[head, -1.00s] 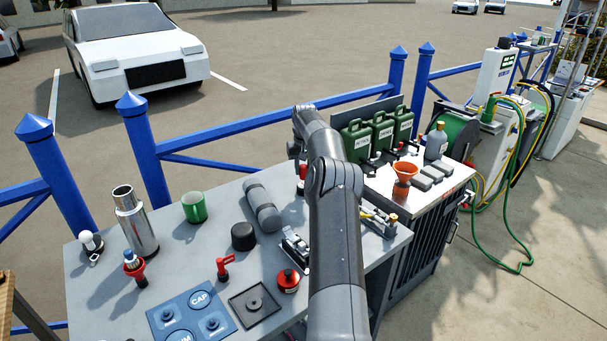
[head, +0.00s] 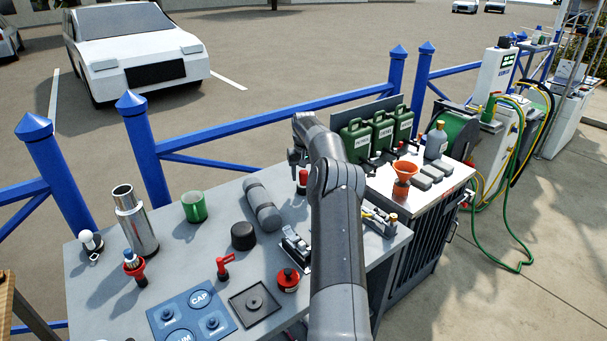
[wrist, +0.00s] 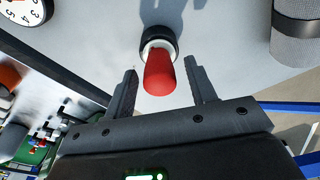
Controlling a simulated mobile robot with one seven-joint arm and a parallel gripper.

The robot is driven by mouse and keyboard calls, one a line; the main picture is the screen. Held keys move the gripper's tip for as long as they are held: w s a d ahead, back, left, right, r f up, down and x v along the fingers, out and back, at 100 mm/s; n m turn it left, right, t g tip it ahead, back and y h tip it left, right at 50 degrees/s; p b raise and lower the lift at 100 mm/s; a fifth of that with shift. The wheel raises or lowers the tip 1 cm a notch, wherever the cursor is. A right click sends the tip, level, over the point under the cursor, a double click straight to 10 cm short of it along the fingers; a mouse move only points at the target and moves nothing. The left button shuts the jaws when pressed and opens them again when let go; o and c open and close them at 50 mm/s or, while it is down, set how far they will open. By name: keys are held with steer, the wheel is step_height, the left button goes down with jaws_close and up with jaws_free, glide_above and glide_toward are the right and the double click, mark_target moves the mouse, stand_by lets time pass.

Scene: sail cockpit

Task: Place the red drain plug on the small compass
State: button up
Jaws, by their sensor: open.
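A red tapered piece with a white and black collar (wrist: 158,75) stands between my open fingers in the wrist view; it looks like the red drain plug, though I cannot be sure. It also shows in the head view (head: 302,179), just left of my arm. My gripper (wrist: 160,82) is open around it, with a gap on both sides. I cannot surely pick out the small compass; a low round black thing (head: 243,236) stands on the bench. A red knob on a dark base (head: 288,280) lies nearer.
A grey roll (head: 262,205) lies left of the red piece. A white numbered dial (wrist: 22,10) is at the wrist view's upper left. A steel flask (head: 135,222), green cup (head: 194,206) and orange funnel (head: 405,172) stand around. Bare bench lies between cup and flask.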

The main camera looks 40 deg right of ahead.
mark_target(304, 174)
step_height(304, 174, up, 12)
steer(key=s+f, duration=0.1)
steer(key=s+a+r+n+t+h, duration=0.1)
steer(key=s+a+r, duration=0.2)
steer(key=a+r, duration=0.7)
steer(key=s+a+r+n, duration=0.2)
steer(key=a+r, duration=0.4)
steer(key=a, duration=0.8)
steer(key=s+a+r+n+t, duration=0.1)
steer(key=s+a+r, duration=0.2)
steer(key=s+a, duration=0.9)
steer(key=s+a+f, duration=0.2)
steer(key=s+f, duration=0.1)
steer(key=s, duration=0.5)
steer(key=s+a+f+t+y, duration=0.1)
steer(key=s+a+f, duration=0.2)
steer(key=s, duration=0.5)
steer(key=s+a+f+t, duration=0.1)
steer(key=s+a+f, duration=0.2)
steer(key=s, duration=0.6)
step_height(304, 174, down, 2)
steer(key=shift+a+f+n+y, duration=0.25)
steer(key=shift+n+y, duration=0.05)
steer(key=shift+n, duration=0.1)
